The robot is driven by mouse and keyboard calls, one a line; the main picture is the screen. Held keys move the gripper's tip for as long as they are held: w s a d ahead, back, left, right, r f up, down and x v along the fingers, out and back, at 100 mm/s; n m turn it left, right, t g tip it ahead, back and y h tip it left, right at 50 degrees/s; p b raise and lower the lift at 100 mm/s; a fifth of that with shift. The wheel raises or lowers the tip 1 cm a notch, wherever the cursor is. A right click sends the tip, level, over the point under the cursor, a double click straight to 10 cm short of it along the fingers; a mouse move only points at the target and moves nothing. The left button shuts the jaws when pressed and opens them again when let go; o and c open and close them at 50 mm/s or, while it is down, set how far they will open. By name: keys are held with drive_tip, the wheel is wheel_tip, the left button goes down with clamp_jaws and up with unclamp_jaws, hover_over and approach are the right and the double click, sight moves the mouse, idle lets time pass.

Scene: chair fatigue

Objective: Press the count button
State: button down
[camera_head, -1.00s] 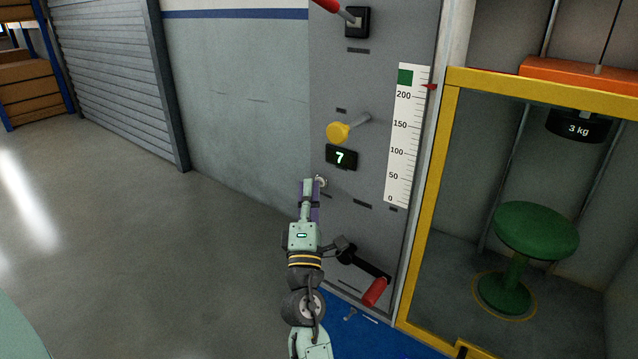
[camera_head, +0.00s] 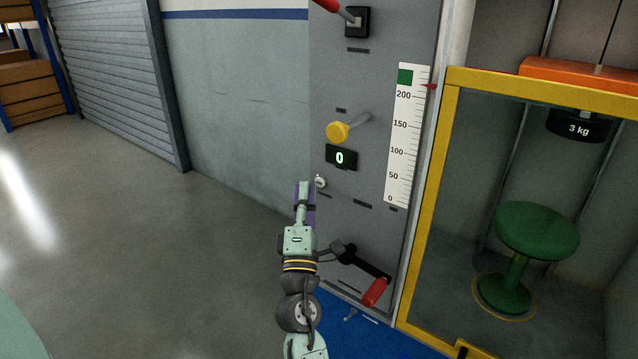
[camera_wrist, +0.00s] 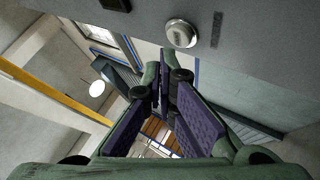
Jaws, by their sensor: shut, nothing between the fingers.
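The count button is a small round silvery knob (camera_head: 320,181) on the grey panel (camera_head: 372,230), just below the black counter display (camera_head: 341,157). The display reads 0. In the wrist view the button (camera_wrist: 181,34) shows at top centre, clear of the fingers. My gripper (camera_head: 304,188) is shut and empty, with purple finger pads. It is just left of the button in the head view, with a small gap between them. In the wrist view my gripper (camera_wrist: 166,85) is below the button and not touching it.
A red-handled crank (camera_head: 375,291) juts out low on the panel, right of my arm. A white scale (camera_head: 404,140) and a yellow-framed bay with a green stool (camera_head: 537,232) are to the right. The floor at left is clear.

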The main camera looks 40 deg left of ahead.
drive_tip(key=s, duration=0.5)
idle(0.3)
idle(0.8)
